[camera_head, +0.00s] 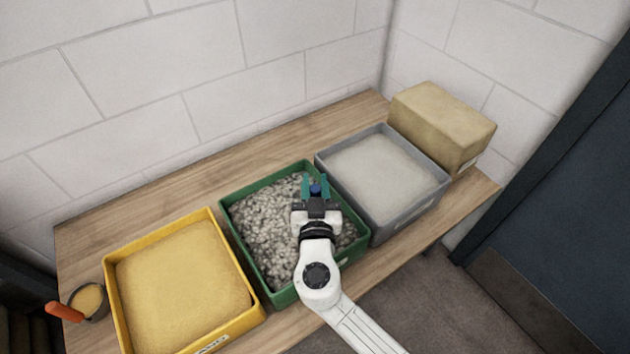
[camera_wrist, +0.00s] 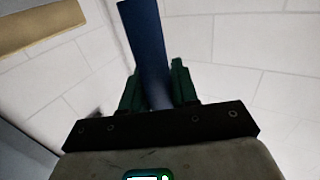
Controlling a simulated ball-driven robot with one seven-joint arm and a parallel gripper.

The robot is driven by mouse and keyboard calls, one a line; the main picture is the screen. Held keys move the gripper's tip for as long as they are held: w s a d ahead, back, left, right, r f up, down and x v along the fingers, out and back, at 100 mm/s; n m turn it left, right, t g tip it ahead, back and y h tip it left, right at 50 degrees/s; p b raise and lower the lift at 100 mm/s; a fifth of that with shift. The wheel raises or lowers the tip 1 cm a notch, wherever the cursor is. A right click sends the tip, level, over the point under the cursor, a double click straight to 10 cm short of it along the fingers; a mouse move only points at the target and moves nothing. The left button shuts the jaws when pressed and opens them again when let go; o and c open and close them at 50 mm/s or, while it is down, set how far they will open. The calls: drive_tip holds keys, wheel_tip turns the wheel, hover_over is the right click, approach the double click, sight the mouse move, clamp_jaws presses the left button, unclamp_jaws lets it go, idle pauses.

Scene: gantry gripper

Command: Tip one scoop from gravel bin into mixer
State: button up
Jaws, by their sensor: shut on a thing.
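The green bin (camera_head: 248,278) stands mid-table and holds grey gravel (camera_head: 268,232). My gripper (camera_head: 315,188) is over the back right part of this bin, with teal fingers. It is shut on a blue handle (camera_head: 315,189). In the wrist view the blue handle (camera_wrist: 146,45) is a long bar standing up between the fingers (camera_wrist: 158,88). The far end of the handle is cut off by the frame, so I cannot see a scoop bowl or whether it carries gravel. No mixer shows in either view.
A yellow bin (camera_head: 110,290) of yellow material is left, and a grey bin (camera_head: 408,212) of pale powder right. A tan block (camera_head: 440,120) sits at the table's right end. A small orange-handled scoop (camera_head: 66,312) lies far left. Walls stand behind; a dark door (camera_head: 560,200) is right.

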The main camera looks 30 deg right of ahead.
wheel_tip(320, 180, down, 2)
drive_tip(key=shift+f+b, duration=0.2)
drive_tip(key=shift+b, duration=0.3)
drive_tip(key=shift+a+p, duration=2.1)
drive_tip(key=shift+a, duration=1.45)
drive_tip(key=d+r+p, duration=0.3)
drive_tip(key=r+p, duration=0.2)
drive_tip(key=r, duration=1)
drive_tip(key=shift+d+r+p, duration=0.25)
drive_tip(key=shift+d+p, duration=0.05)
drive_tip(key=shift+d, duration=0.05)
